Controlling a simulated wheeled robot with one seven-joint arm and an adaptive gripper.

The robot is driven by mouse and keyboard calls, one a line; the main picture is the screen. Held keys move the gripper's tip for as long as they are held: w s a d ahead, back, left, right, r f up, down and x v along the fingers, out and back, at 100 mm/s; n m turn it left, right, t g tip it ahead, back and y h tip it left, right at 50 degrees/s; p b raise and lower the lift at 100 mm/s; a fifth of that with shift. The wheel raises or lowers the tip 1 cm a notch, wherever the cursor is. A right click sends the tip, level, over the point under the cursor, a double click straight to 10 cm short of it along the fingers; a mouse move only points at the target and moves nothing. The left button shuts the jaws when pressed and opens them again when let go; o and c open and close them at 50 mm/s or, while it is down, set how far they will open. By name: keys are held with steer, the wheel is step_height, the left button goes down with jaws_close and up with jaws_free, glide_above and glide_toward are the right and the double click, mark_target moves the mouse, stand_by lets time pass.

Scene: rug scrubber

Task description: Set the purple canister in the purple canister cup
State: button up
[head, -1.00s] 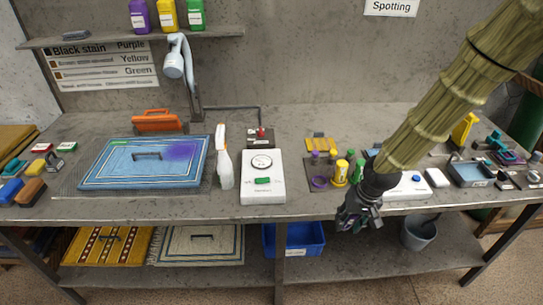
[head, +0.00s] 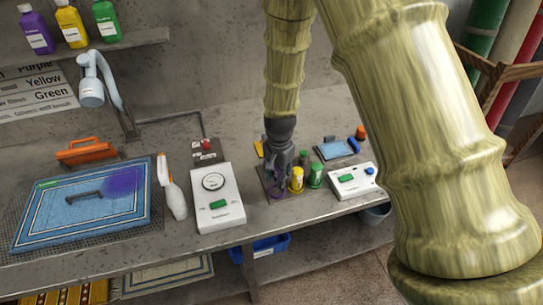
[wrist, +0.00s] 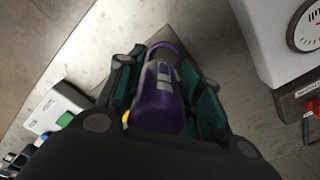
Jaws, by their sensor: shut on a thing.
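My gripper (head: 279,160) is over the left part of the small canister rack, pointing down. In the wrist view the purple canister (wrist: 161,100) is between the gripper's dark green fingers, which are shut on it. The purple canister cup (head: 275,194) shows as a bit of purple just below the fingers in the head view. The gripper hides most of it, and I cannot tell whether the canister's bottom is inside the cup or above it. The yellow canister (head: 296,179) and the green canister (head: 316,176) stand just right of the gripper.
A white device with a dial (head: 217,200) stands close on the left. Another white device with a green button (head: 350,181) is on the right. The table's front edge is close.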

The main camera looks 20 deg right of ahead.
steer(key=shift+w+r+m, duration=0.15)
steer(key=shift+w+m, duration=0.15)
steer(key=shift+w, duration=0.3)
steer(key=shift+a+f+b, duration=0.2)
steer(key=shift+f+b, duration=0.8)
steer(key=shift+f, duration=0.25)
steer(key=shift+f+b, duration=1)
steer(key=shift+f, duration=0.45)
steer(key=shift+f, duration=0.5)
steer(key=o, duration=1)
step_height(320, 180, up, 12)
steer(key=shift+f, duration=0.1)
